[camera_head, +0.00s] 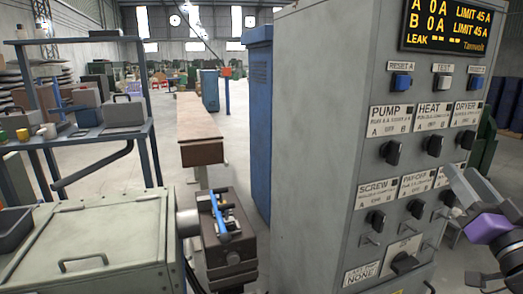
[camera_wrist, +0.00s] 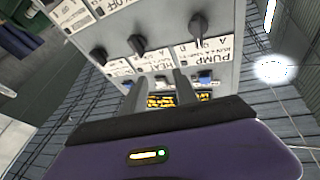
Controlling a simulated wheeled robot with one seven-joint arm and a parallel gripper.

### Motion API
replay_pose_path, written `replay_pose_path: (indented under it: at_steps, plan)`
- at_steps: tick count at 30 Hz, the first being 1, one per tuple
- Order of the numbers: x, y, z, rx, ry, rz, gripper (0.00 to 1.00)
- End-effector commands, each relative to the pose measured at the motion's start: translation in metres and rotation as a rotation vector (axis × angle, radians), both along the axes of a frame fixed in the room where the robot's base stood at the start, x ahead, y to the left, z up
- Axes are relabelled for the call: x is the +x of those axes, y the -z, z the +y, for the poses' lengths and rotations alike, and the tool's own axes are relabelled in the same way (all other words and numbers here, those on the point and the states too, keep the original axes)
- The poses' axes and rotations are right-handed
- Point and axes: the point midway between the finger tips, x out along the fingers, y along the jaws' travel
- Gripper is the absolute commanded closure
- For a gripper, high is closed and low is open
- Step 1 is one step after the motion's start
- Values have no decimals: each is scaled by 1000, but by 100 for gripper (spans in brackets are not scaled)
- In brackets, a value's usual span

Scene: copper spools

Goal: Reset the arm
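My gripper (camera_head: 460,180) is at the right edge of the head view, in front of the right part of the control cabinet's panel. Its purple body (camera_head: 488,225) shows there. In the wrist view the two grey fingers of my gripper (camera_wrist: 157,88) stand apart with nothing between them. The grey control cabinet (camera_head: 318,130) appears upside down beyond the fingers in the wrist view (camera_wrist: 205,35). Its panel has several black knobs (camera_head: 391,152), a row of buttons and a yellow-lettered display (camera_head: 445,27). I cannot tell whether my gripper touches the panel.
A tall blue cabinet (camera_head: 258,120) stands behind the control cabinet. A grey machine (camera_head: 95,240) with a blue-topped unit (camera_head: 228,235) is at lower left. A shelf rack (camera_head: 150,150) with boxes is at far left. Open floor (camera_head: 240,175) shows between them.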

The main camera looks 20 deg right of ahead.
Motion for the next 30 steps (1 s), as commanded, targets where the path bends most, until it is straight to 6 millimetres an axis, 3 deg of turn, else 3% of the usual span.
replay_pose_path:
  at_steps: [3, 12, 20, 30]
  plan:
    - [-9, 42, 18, 30, 35, 1, 65]
    - [-49, 129, 83, 35, 71, 45, 65]
    - [-99, 189, 152, -1, 27, 137, 65]
    - [-184, 248, 238, -64, -127, 324, 65]
